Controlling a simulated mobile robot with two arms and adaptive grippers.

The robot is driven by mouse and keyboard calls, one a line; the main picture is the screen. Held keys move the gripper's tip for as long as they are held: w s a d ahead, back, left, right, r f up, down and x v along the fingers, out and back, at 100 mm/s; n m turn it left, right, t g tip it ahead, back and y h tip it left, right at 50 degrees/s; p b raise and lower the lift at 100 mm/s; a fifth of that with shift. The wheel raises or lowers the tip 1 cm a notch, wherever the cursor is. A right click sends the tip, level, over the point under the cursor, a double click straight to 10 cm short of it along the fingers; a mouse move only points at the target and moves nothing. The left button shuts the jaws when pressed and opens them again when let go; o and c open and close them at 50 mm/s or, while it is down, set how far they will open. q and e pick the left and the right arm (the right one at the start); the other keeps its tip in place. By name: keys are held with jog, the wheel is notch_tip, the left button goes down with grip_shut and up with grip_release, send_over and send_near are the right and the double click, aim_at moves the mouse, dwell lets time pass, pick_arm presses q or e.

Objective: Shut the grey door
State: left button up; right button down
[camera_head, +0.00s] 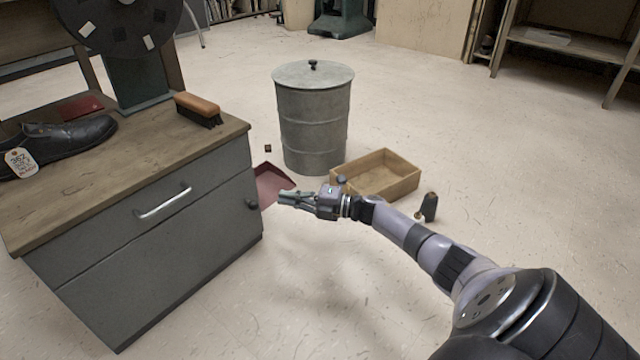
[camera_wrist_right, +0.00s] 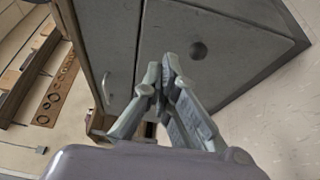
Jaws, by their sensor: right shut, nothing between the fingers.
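The grey door (camera_head: 170,265) is the lower front panel of a grey cabinet with a wooden top. It looks flush or nearly flush with the drawer above it; I cannot tell if a small gap remains. Its dark round knob (camera_head: 251,203) sits near the upper right corner. In the right wrist view the door (camera_wrist_right: 225,35) and its knob (camera_wrist_right: 199,50) lie beyond the fingers. My right gripper (camera_head: 283,197) is shut and empty, just right of the cabinet's front right corner, apart from the knob. My left gripper is not in view.
The drawer (camera_head: 120,220) has a metal handle. A shoe (camera_head: 65,133) and a brush (camera_head: 198,108) lie on the cabinet top. A metal bin (camera_head: 313,120), a wooden box (camera_head: 385,175) and a red dustpan (camera_head: 270,183) are on the floor. The floor in front is clear.

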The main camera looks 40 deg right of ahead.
jog(key=d+b, duration=0.1)
jog(key=d, duration=0.8)
jog(key=shift+d+b, duration=0.15)
jog(key=shift+b, duration=0.25)
jog(key=shift+s, duration=0.1)
